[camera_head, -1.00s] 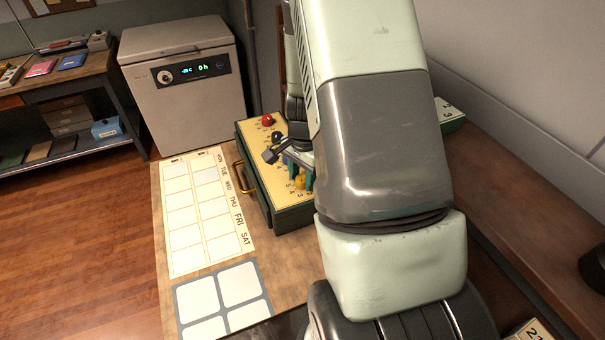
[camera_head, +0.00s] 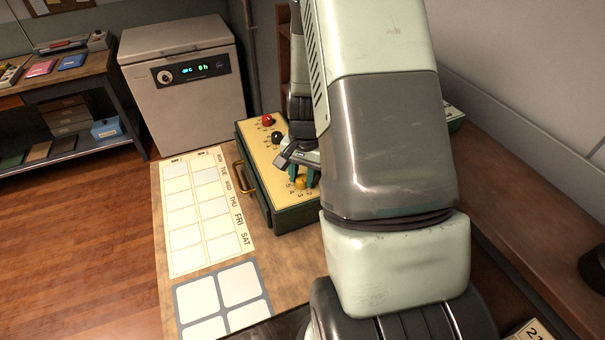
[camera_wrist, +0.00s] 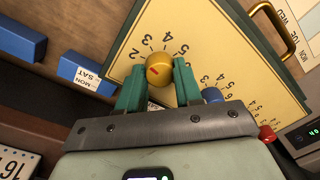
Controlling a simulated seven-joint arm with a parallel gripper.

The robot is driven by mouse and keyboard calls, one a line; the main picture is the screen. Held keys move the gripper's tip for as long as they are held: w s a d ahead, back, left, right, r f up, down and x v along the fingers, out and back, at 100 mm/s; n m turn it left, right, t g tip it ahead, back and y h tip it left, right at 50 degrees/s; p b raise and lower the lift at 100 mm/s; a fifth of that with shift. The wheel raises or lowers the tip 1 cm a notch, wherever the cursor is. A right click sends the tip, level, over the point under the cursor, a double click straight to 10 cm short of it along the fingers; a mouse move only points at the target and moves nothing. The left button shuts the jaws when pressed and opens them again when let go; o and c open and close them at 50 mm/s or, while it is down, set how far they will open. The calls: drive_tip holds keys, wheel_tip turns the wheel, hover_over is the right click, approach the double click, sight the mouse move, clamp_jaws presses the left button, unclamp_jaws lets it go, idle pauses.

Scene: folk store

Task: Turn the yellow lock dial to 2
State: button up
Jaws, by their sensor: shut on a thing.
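The yellow lock dial (camera_head: 300,183) is a round knob near the front end of the green box's cream top panel. In the wrist view the dial (camera_wrist: 161,62) has a short red mark on its left part, with printed numbers 2, 3, 4 and 5 around it. The mark lies on the side towards the 2, but I cannot read its exact setting. My gripper (camera_wrist: 158,72) has its two green fingers on either side of the dial, shut on it. In the head view my gripper (camera_head: 302,172) reaches down over the panel, and my arm hides part of the box.
Red (camera_head: 268,119) and black (camera_head: 277,137) dials stand further back on the panel. A blue dial (camera_wrist: 212,95) is close beside my gripper. The box has a brass handle (camera_head: 241,177). A calendar sheet (camera_head: 205,210) lies to its left. Blue blocks (camera_wrist: 85,72) lie nearby.

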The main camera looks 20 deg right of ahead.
sight(305, 178)
drive_tip(key=shift+n, duration=1.6)
drive_tip(key=o, duration=1)
drive_tip(key=shift+o, duration=0.2)
wheel_tip(305, 178, up, 11)
drive_tip(key=shift+d, duration=0.2)
drive_tip(key=shift+s, duration=0.1)
